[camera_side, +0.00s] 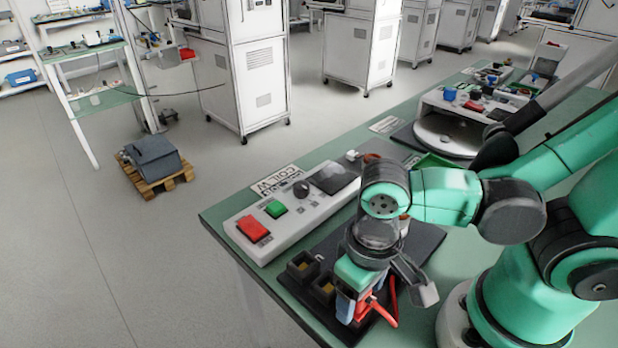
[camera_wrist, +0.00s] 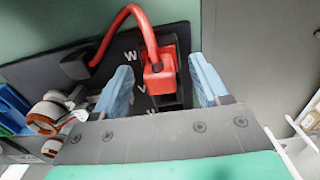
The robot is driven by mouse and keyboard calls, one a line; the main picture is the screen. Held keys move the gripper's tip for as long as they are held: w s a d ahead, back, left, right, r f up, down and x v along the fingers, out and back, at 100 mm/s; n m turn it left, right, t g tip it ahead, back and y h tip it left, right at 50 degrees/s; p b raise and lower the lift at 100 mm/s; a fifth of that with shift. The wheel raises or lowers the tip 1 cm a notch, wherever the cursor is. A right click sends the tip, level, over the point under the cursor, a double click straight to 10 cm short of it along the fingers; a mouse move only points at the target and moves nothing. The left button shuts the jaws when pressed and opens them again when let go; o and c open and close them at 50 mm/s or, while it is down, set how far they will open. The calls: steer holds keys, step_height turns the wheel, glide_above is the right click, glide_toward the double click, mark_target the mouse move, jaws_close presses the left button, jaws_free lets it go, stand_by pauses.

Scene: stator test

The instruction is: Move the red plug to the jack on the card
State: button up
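The red plug (camera_wrist: 158,80) sits between my gripper's (camera_wrist: 160,70) two blue fingers in the wrist view. The fingers are open, with a gap on each side of it. A red cable (camera_wrist: 128,12) loops from the plug to a dark end at left. The plug is over or in a dark block by the letters W and V; its seating is hidden. In the side view the plug (camera_side: 363,308) is partly behind my gripper (camera_side: 352,308), low at the dark board (camera_side: 425,242). Two dark sockets (camera_side: 303,266) stand left of my gripper. I cannot tell which part is the card.
A control box (camera_side: 290,220) with a red button (camera_side: 253,229) and a green button (camera_side: 276,209) lies behind the board. A white machine (camera_side: 460,115) with a round plate stands at the back right. Orange-and-white coils (camera_wrist: 45,118) show left in the wrist view.

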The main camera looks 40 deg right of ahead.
steer(key=shift+r, duration=2.85)
steer(key=shift+o, duration=0.9)
steer(key=o, duration=0.3)
steer(key=shift+w+r, duration=0.2)
steer(key=shift+r, duration=0.1)
steer(key=w+d+r+m, duration=0.1)
steer(key=w+r+m, duration=0.2)
steer(key=r+m, duration=0.35)
steer(key=w+d+r+m, duration=0.2)
steer(key=w+r+m, duration=0.2)
steer(key=r, duration=0.6)
steer(key=s+d+r+m, duration=0.2)
steer(key=d+r+m, duration=0.2)
steer(key=r+m, duration=0.5)
steer(key=shift+n, duration=0.75)
step_height(320, 180, down, 9)
steer(key=shift+d, duration=0.15)
